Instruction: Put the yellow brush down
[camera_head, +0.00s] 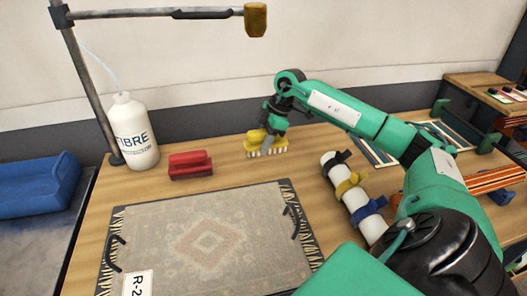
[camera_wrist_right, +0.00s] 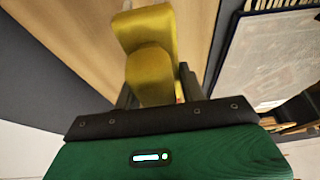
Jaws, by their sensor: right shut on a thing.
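The yellow brush (camera_head: 266,146) with pale bristles is at the back of the wooden table, right of the red brush. Its bristles point down at the table top; I cannot tell for sure whether they touch it. My right gripper (camera_head: 275,122) is shut on the yellow brush from above. In the right wrist view the yellow handle (camera_wrist_right: 150,55) sits between the dark fingers of my right gripper (camera_wrist_right: 158,92). My left gripper is not in view.
A red brush (camera_head: 190,164) stands to the left, beside a white FIBRE bottle (camera_head: 135,130). A patterned rug (camera_head: 210,245) lies in front. A white roll with coloured straps (camera_head: 352,195) lies to the right. A lamp-like arm (camera_head: 160,12) hangs above. Bare table (camera_head: 240,172) shows between brushes and rug.

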